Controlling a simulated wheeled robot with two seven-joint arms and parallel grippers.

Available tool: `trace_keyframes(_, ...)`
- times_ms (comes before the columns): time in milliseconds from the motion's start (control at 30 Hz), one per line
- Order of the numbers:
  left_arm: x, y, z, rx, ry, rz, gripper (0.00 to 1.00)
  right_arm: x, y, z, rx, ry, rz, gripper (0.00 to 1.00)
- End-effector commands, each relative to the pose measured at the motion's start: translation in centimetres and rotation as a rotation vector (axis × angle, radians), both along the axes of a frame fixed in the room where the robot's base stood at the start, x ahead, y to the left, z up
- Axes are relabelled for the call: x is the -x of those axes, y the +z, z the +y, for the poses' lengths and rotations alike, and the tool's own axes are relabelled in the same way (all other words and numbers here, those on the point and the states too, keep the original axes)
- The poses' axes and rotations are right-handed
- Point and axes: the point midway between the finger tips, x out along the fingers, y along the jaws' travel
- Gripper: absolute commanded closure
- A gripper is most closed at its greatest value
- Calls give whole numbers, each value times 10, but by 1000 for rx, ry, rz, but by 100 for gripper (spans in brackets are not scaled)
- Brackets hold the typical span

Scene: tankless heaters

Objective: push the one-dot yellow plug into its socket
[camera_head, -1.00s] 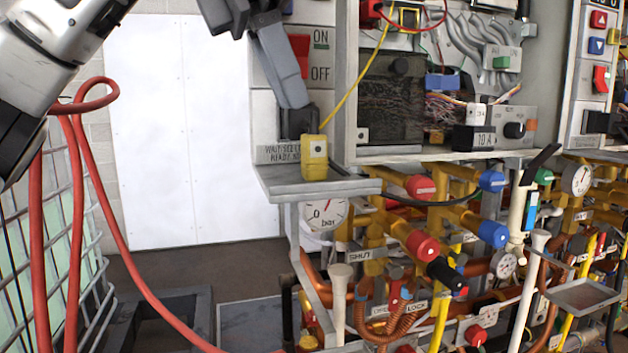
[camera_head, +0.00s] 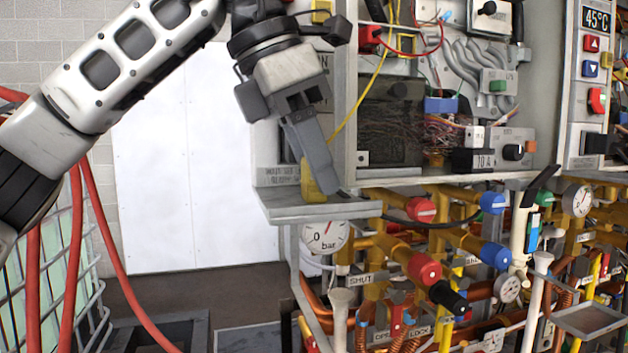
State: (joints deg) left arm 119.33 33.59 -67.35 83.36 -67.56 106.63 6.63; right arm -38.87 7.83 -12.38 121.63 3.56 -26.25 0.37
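The yellow plug (camera_head: 308,184) stands on a small grey shelf (camera_head: 300,212) on the left side of the heater panel. A thin yellow cable (camera_head: 362,97) runs up and right from behind my gripper. My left gripper (camera_head: 328,183) points down, its grey fingers in front of the plug and hiding most of it, including the face with the dot. I cannot tell whether the fingers touch the plug or how far apart they are. The plug's socket cannot be made out with certainty. My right gripper is not in view.
A pressure gauge (camera_head: 325,236) sits just below the shelf. Red and blue valve knobs and yellow pipes crowd the lower right. A grey-framed electrical box (camera_head: 345,110) stands right of my gripper. A white wall panel (camera_head: 185,190) and open floor lie left of the shelf.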

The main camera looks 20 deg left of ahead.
Motion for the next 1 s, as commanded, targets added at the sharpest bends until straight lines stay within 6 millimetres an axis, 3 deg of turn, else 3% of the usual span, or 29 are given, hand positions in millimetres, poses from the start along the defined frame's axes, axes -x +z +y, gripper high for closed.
trace_keyframes(267,0,0,0,0,1,0,69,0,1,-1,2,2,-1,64)
trace_keyframes(367,0,0,0,0,1,0,94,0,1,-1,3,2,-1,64)
trace_keyframes(400,0,0,0,0,0,0,95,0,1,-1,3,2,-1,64)
trace_keyframes(767,0,4,0,1,0,-1,95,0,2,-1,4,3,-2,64)
trace_keyframes(1000,0,33,-1,1,-1,-2,95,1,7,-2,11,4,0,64)
